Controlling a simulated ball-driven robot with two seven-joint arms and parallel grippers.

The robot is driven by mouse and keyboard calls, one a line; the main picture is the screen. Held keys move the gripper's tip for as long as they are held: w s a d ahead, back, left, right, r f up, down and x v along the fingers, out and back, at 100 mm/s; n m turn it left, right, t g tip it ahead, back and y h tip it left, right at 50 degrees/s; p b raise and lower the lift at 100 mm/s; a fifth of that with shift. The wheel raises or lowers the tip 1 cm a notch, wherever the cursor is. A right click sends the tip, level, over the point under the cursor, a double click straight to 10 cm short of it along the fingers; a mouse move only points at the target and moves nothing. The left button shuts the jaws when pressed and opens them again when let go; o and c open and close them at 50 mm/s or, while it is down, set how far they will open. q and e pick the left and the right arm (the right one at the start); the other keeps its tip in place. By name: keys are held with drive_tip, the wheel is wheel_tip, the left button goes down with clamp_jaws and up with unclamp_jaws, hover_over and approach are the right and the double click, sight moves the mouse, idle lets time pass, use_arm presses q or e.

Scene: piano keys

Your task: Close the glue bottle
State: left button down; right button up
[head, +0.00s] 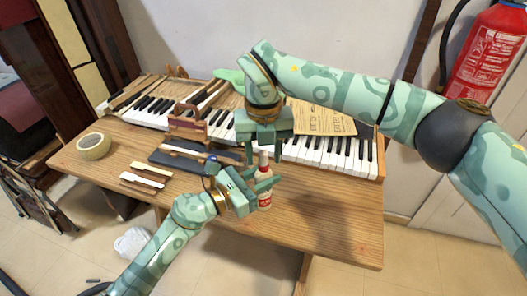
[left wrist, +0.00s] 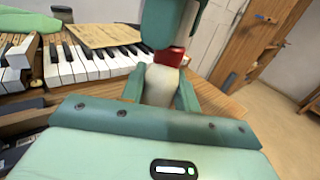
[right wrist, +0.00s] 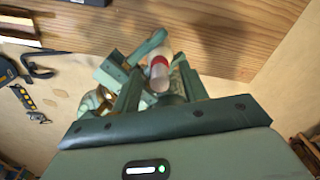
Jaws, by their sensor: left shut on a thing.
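The glue bottle (head: 264,195) is white with a red lower label and stands upright near the table's front edge. My left gripper (head: 264,186) is shut around its body; the left wrist view shows the white body (left wrist: 160,85) between the fingers, with red near its top. My right gripper (head: 264,153) points down over the bottle, its fingers apart on either side of the bottle's top. In the right wrist view the bottle (right wrist: 158,72) shows between and beyond those fingers. A finger hides the tip in the left wrist view, and I cannot make out a separate cap.
A piano keyboard (head: 325,152) lies along the back of the wooden table (head: 330,215), with a paper sheet (head: 322,118) behind it. A dark tray (head: 165,158), loose keys (head: 143,182) and a tape roll (head: 93,147) lie left. The table's right front is clear.

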drive_tip(key=shift+r, duration=0.1)
wheel_tip(320, 180, up, 12)
idle(0.5)
use_arm(q)
drive_tip(key=c, duration=1)
unclamp_jaws()
drive_tip(key=shift+o, duration=0.2)
drive_tip(key=shift+a, duration=0.1)
drive_tip(key=v, duration=1.6)
drive_tip(key=shift+a, duration=0.1)
